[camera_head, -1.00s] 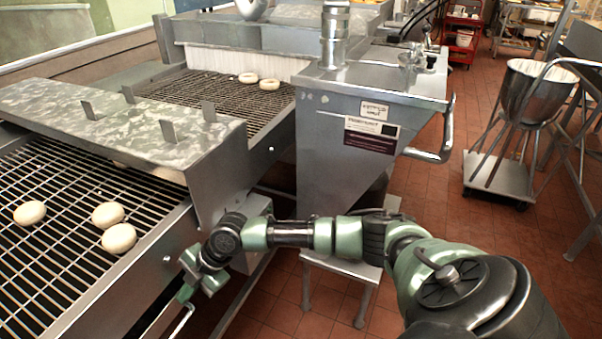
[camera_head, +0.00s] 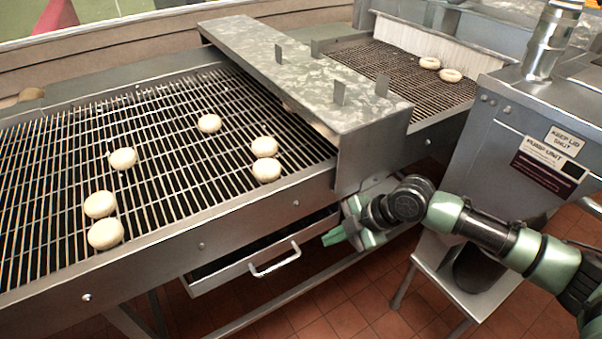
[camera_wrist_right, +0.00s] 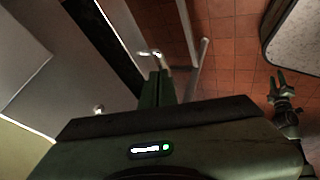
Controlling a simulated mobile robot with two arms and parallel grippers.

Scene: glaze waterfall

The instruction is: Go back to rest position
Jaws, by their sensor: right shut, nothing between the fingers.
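My right gripper (camera_head: 333,237) is shut and empty. It is beside the front of the grate conveyor (camera_head: 200,221), below the corner of the metal hood (camera_head: 320,75), to the right of the open drawer (camera_head: 228,271). In the right wrist view its fingers (camera_wrist_right: 157,88) are together with nothing between them, pointing toward the drawer handle (camera_wrist_right: 150,53). A small green and black gripper (camera_wrist_right: 277,84), seemingly my left one, shows at the right of the wrist view with its two fingers apart. My left gripper is outside the head view.
Several pale doughnuts (camera_head: 122,158) lie on the grate, and two (camera_head: 451,75) lie beyond the hood. The drawer handle (camera_head: 275,262) juts out at the front. A metal glaze tank (camera_head: 520,150) and a low stand (camera_head: 470,290) are at the right. Tiled floor (camera_head: 350,310) shows in front.

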